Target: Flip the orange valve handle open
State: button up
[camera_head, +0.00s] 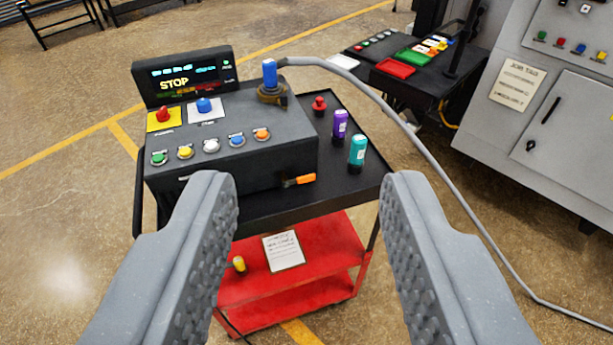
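The orange valve handle (300,180) is a small lever on the front face of a black control box (230,170), near its lower right corner. It lies roughly level, with its orange end toward the right. My gripper (312,185) is open, with its two grey ridged fingers spread wide to the left and right in the foreground. Nothing is between the fingertips. The handle appears in the gap between them, farther away, and no finger touches it.
The box stands on a black-topped cart (340,200) with a red lower shelf (325,250). Purple (340,125) and teal (357,152) cylinders stand right of the box, near a red knob (319,104). A grey cable (400,115) arcs rightward toward a grey cabinet (560,120).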

aim_at(310, 178)
jog(key=i, duration=0.9)
jog(key=z, duration=0.2)
jog(key=k, duration=1.35)
jog(key=u, duration=0.5)
jog(key=i, duration=1)
